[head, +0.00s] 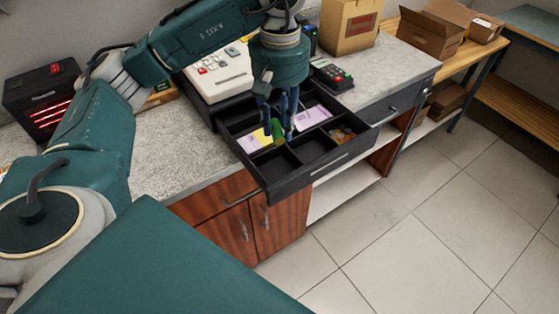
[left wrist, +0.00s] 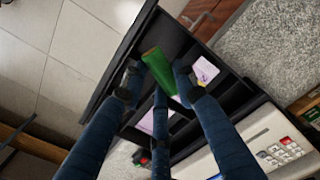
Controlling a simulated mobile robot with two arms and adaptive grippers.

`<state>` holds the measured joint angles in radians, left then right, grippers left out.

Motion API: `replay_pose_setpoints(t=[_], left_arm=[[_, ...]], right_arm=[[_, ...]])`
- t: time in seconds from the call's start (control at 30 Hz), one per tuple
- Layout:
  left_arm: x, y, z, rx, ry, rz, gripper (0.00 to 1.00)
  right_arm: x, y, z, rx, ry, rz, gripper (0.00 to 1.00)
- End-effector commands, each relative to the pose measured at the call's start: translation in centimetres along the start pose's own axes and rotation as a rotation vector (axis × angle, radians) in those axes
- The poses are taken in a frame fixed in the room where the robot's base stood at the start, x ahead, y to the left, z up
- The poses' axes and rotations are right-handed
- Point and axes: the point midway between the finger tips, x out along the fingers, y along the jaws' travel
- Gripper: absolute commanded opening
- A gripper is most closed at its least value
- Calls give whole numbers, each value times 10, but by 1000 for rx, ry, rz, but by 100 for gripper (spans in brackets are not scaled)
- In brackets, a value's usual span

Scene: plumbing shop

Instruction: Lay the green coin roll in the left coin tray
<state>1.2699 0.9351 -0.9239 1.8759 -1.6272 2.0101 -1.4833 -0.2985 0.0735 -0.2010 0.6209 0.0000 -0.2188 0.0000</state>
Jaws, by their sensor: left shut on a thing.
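My left gripper (head: 279,125) points down over the open black cash drawer (head: 318,168) and is shut on the green coin roll (head: 277,131). The roll also shows in the left wrist view (left wrist: 160,72), held at the fingertips, one end sticking out past them. The drawer has several compartments. The left coin tray (head: 274,166), at the drawer's front left, looks empty; the roll is above and behind it. I cannot tell how high the roll is or whether it touches a divider. My right gripper is not in view.
Banknotes lie in the rear compartments (head: 254,141) and (head: 312,116). The middle front compartment (head: 313,147) looks empty, and coins (head: 342,135) lie in the right one. The cash register (head: 220,75) stands behind the drawer, with a card terminal (head: 333,77) to its right.

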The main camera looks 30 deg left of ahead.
Motion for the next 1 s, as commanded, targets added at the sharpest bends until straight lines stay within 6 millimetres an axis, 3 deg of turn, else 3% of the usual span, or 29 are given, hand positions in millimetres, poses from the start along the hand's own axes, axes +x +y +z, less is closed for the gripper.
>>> replay_pose_setpoints(t=[0.1,0.3,0.57,0.77,1.0], left_arm=[[33,-1,2,0,-6,-5,0],[69,-1,0,0,-1,-3,0],[90,0,0,1,0,-1,0],[116,0,0,0,0,-2,0],[119,1,0,1,2,1,0]], right_arm=[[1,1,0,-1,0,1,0],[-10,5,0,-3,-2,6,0],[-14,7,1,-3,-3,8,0],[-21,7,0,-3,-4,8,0],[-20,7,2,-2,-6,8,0]])
